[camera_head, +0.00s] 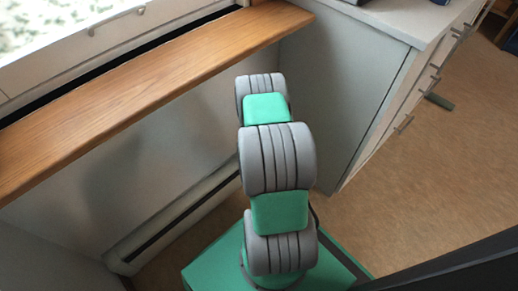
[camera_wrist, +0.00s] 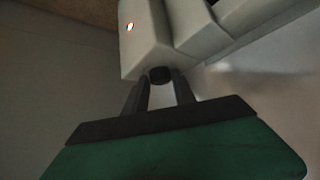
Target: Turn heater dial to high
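The heater (camera_head: 172,222) is a long, low, pale unit with a dark slot along it, at the foot of the wall under the wooden sill. A dark round dial (camera_wrist: 159,75) shows on the block's near end. My gripper (camera_wrist: 160,80) has its two dark fingers apart, one on each side of the dial. I cannot tell whether they touch it. The dial's marks are not readable. In the head view my arm hides the gripper and dial.
A wooden sill (camera_head: 130,92) runs above the heater under the window. A grey-white cabinet (camera_head: 345,95) with drawers stands to the right of my arm. The brown floor (camera_head: 440,180) at right is mostly clear.

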